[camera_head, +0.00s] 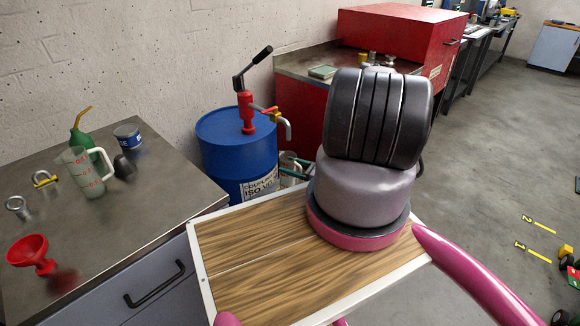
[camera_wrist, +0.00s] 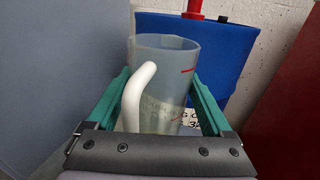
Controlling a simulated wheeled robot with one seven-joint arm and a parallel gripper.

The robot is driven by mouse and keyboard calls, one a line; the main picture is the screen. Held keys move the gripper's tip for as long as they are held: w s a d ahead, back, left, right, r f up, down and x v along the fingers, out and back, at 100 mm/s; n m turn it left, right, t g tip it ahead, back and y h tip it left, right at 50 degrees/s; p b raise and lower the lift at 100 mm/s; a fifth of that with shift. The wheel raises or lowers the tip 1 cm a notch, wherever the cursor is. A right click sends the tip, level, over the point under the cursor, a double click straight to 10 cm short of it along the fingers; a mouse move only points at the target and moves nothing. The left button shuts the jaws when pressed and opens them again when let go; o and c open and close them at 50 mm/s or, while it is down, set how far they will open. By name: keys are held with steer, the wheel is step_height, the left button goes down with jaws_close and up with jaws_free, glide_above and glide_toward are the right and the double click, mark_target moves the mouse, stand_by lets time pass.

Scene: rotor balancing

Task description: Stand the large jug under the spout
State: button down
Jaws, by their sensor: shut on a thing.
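My gripper (camera_wrist: 165,105) is shut on a clear jug (camera_wrist: 160,80) with a white handle and red marks. The jug looks upright between the green fingers. In the head view only part of this jug (camera_head: 292,174) shows beside my arm, low by the blue drum. The grey spout (camera_head: 287,130) hangs from the red hand pump (camera_head: 246,112) on that drum (camera_head: 222,145); in the picture the jug is below it. I cannot tell whether they line up in depth, or whether the jug touches anything beneath. The spout is not in the wrist view.
Another clear jug (camera_head: 88,172) stands on the steel bench (camera_head: 150,205), with a green oil can (camera_head: 82,138), a blue tin (camera_head: 128,136) and a red funnel (camera_head: 30,252). A red cabinet (camera_head: 390,40) stands behind my arm. Floor at right is mostly clear.

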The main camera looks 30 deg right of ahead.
jaws_free()
steer(key=shift+f, duration=0.1)
steer(key=v, duration=1.2)
